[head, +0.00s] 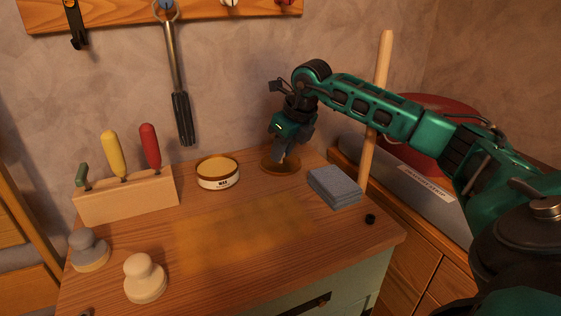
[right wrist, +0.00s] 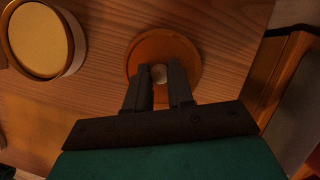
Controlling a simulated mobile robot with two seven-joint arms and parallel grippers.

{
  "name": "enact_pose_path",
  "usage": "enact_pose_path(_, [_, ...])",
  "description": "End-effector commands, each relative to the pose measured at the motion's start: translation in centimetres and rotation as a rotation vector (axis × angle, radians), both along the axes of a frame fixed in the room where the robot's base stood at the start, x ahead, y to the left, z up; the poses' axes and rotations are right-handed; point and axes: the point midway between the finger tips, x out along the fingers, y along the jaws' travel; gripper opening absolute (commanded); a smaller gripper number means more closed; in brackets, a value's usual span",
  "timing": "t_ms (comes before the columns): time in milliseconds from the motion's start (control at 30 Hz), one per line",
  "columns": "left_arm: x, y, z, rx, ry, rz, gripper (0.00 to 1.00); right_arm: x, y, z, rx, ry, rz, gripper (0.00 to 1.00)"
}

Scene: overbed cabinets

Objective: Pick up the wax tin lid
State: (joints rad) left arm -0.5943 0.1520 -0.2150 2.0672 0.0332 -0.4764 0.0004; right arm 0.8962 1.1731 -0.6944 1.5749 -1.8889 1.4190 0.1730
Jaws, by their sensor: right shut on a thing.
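The wax tin lid (head: 281,164) is a round, amber-brown disc near the back of the wooden cabinet top. In the right wrist view the lid (right wrist: 185,48) lies under my fingertips, with a small pale knob at its middle. My right gripper (head: 281,157) points down at the lid, and in the right wrist view (right wrist: 160,76) its two dark fingers are shut on the knob. I cannot tell whether the lid is clear of the surface. The open wax tin (head: 218,174), white with a "WAX" label, stands to the left of the lid. My left gripper is not in view.
A folded grey cloth (head: 335,187) lies right of the lid, with a wooden pole (head: 376,110) upright behind it. A wooden tool block (head: 126,197) stands at left, with two knobbed pieces (head: 145,278) in front. The middle front of the top (head: 250,235) is free.

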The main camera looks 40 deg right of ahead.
Motion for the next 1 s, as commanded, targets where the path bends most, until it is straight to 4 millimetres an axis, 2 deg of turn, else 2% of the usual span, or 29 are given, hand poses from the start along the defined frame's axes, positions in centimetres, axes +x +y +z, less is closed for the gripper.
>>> enact_pose_path(100, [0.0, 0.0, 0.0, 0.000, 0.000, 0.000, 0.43, 0.0, 0.0, 0.0, 0.000, -0.001, 0.000, 0.00])
enact_pose_path(400, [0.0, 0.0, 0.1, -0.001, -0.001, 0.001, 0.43, 0.0, 0.0, 0.1, 0.000, -0.001, 0.000, 0.00])
enact_pose_path(567, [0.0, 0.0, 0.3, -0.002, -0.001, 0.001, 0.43, 0.1, 0.0, 1.0, 0.000, -0.003, 0.000, 0.00])
enact_pose_path(767, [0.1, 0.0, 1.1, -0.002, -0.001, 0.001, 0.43, 0.1, 0.0, 4.1, 0.000, -0.005, 0.000, 0.00])
enact_pose_path(1000, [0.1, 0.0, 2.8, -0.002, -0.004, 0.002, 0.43, 0.1, 0.1, 11.0, 0.003, -0.008, 0.000, 0.00])
